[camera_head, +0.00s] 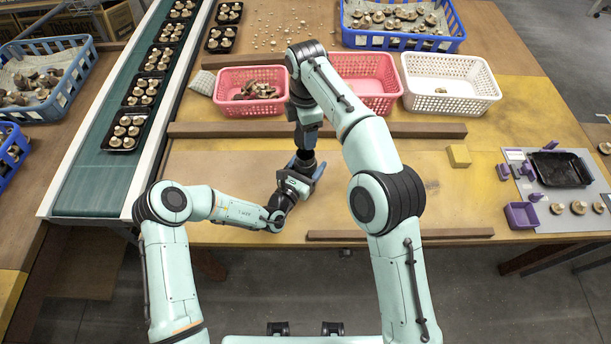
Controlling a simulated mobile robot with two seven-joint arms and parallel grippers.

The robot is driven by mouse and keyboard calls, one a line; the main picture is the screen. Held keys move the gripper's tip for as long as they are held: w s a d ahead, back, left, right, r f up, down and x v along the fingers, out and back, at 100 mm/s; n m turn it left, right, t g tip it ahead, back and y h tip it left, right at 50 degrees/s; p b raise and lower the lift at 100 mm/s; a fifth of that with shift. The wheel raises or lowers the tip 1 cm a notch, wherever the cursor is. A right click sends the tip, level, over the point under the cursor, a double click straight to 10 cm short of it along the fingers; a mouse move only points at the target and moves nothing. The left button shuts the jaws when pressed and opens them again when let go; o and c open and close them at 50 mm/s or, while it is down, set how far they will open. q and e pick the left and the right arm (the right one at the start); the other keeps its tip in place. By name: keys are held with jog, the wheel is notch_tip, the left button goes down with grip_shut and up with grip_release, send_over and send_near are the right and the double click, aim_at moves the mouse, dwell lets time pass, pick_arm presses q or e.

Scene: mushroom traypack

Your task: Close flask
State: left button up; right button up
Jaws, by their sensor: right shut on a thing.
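A small dark flask (305,156) shows between my two grippers, above the yellow-brown table. It is mostly hidden, and I cannot make out the seam between its body and its lid. My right gripper (305,140) points down from above and is shut on the top part, which looks like the lid. My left gripper (305,167) reaches in from the lower left, with its blue fingers on either side of the dark flask. I cannot tell whether these fingers touch it.
A pink basket with mushrooms (228,107), another pink basket (386,106) and a white basket (452,106) stand behind. Wooden strips (420,130) cross the table. A green conveyor (100,185) with mushroom trays runs on the left. A grey mat (545,216) with purple items lies right.

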pick_arm(q)
jog(key=c, duration=0.6)
pick_arm(e)
jog(key=shift+f, duration=2.5)
jog(key=shift+f, duration=0.1)
jog(key=shift+f, duration=0.8)
jog(key=shift+f, duration=0.55)
